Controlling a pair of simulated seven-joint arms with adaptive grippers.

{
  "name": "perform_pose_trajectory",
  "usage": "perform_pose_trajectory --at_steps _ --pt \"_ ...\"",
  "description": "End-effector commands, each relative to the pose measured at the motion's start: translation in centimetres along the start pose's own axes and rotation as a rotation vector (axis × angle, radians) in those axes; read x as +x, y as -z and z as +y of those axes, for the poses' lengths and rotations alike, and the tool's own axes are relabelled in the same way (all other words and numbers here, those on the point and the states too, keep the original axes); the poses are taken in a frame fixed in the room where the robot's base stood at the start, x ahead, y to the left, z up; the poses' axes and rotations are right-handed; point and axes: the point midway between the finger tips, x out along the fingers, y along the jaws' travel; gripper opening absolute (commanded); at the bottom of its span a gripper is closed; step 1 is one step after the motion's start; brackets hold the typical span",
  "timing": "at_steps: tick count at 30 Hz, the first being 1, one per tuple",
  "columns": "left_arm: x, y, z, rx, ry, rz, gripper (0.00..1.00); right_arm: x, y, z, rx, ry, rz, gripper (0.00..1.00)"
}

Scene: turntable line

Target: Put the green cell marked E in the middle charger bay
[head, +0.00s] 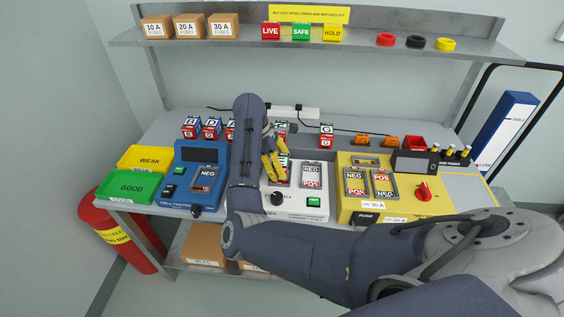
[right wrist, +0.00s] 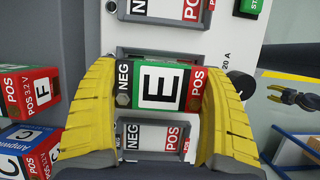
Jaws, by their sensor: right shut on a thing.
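The green cell marked E (right wrist: 160,86) is held crosswise between the yellow fingers of my right gripper (right wrist: 160,90), its NEG end left and POS end right in the right wrist view. My right gripper also shows in the head view (head: 273,160), over the white charger (head: 308,210). The cell covers the middle bay; I cannot tell whether it is seated or just above it. The charger's right bay (head: 311,176) shows NEG at the back and POS at the front. Another bay (right wrist: 150,137) shows below the cell in the right wrist view.
A blue tester (head: 198,178) stands left of the charger, a yellow unit (head: 370,190) right. Green (head: 132,187) and yellow (head: 146,158) trays sit at far left. A shelf (head: 350,42) spans above.

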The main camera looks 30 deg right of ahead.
Motion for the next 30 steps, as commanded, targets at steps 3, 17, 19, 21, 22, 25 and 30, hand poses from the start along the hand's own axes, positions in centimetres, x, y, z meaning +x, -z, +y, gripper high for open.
perform_pose_trajectory --at_steps 3,17,19,21,22,25,30 --pt "0.0 0.1 0.0 0.0 0.0 0.001 0.44 -0.1 0.0 0.1 0.001 -0.002 0.0 0.31" --pt "0.0 0.7 -0.2 0.0 0.002 0.008 0.44 0.3 0.1 0.0 0.0 -0.001 0.0 0.98" --pt "0.0 0.7 -0.2 0.0 0.002 0.008 0.44 0.3 0.1 0.0 0.0 -0.001 0.001 1.0" --pt "0.0 0.7 -0.2 0.0 0.002 0.008 0.44 0.3 0.1 0.0 0.0 -0.001 0.001 1.0" --pt "0.0 0.7 -0.2 0.0 0.002 0.008 0.44 0.3 0.1 0.0 0.0 -0.001 0.001 1.0" --pt "0.0 0.7 -0.1 0.0 0.002 0.008 0.44 0.2 0.1 0.0 0.0 -0.001 0.001 1.0" --pt "0.0 0.7 -0.1 0.0 0.002 0.008 0.44 -0.9 0.1 0.0 0.0 -0.002 0.005 1.0"
